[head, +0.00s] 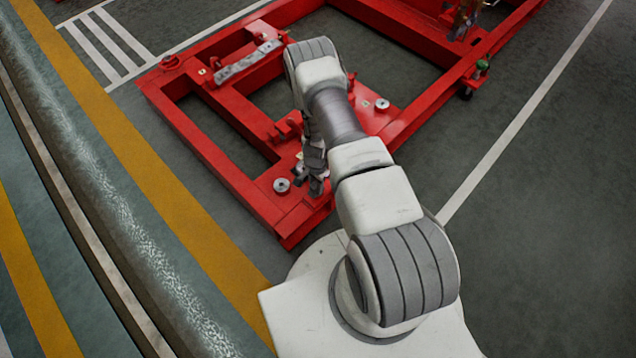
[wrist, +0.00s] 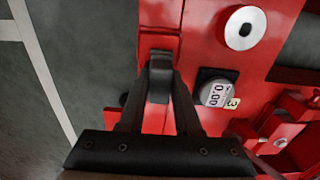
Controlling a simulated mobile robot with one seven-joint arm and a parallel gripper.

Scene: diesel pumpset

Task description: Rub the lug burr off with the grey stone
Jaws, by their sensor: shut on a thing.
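In the wrist view my gripper (wrist: 160,72) is shut on a small dark grey block, which I take to be the grey stone (wrist: 159,88). The stone sits between the fingertips, over a narrow red raised part of the frame (wrist: 159,43) that may be the lug. I cannot tell whether stone and red part touch. No burr can be made out; the stone and fingers cover part of that spot. In the head view my gripper (head: 316,172) is low over the near corner of the red frame (head: 300,222); the stone is not distinguishable there.
Red brackets (wrist: 285,130) rise at right. Open grey floor (wrist: 85,60) is at left.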

